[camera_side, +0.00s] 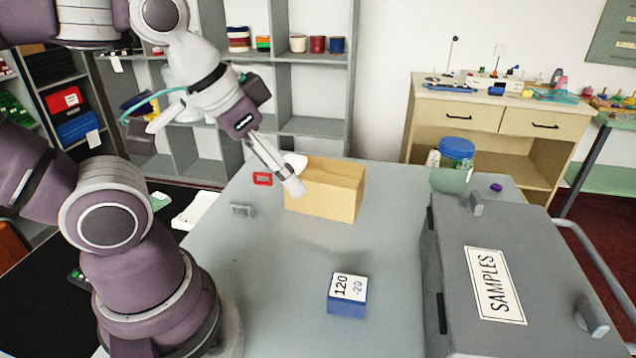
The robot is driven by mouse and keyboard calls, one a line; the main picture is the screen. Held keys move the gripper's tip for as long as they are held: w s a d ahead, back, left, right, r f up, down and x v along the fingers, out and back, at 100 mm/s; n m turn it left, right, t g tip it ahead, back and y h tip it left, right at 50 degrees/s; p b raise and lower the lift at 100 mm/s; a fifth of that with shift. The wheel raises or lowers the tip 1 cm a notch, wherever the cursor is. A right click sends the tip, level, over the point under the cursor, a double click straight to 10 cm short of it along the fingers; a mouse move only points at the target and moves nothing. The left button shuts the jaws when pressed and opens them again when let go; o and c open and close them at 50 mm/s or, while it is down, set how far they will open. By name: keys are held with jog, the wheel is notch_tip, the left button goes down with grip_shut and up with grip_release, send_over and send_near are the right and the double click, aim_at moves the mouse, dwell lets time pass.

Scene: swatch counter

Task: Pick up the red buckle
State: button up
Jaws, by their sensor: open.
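The red buckle (262,179) is a small rectangular frame lying on the grey counter (270,270), just left of a wooden block. My gripper (297,175) is above the counter, to the right of the red buckle and in front of the block's left part in the picture. Its fingers point down and to the right, and they are open. Nothing shows between them. The buckle is fully in view and apart from the fingers in the picture.
The wooden block (335,195) stands right of the buckle. A grey buckle (241,211) lies in front of it. A blue box marked 120 (347,300), a grey SAMPLES case (470,290) and a jar with a blue lid (455,160) stand farther right. The counter's middle is clear.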

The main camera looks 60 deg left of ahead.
jog(key=shift+o, duration=0.3)
notch_tip(320, 180, up, 6)
jog(key=n+g+y, duration=0.3)
jog(key=n, duration=0.6)
send_over(261, 175)
jog(key=s+d, duration=0.3)
jog(key=f, duration=0.2)
jog(key=shift+t, duration=0.3)
jog(key=s+d+x, duration=0.1)
jog(key=x, duration=0.7)
jog(key=s+d+f+x, duration=0.1)
jog(key=x, duration=0.7)
jog(key=s+d+f+x, duration=0.1)
jog(key=x, duration=0.7)
jog(key=shift+s+f, duration=0.15)
jog(key=shift+f, duration=0.05)
jog(key=c, duration=0.8)
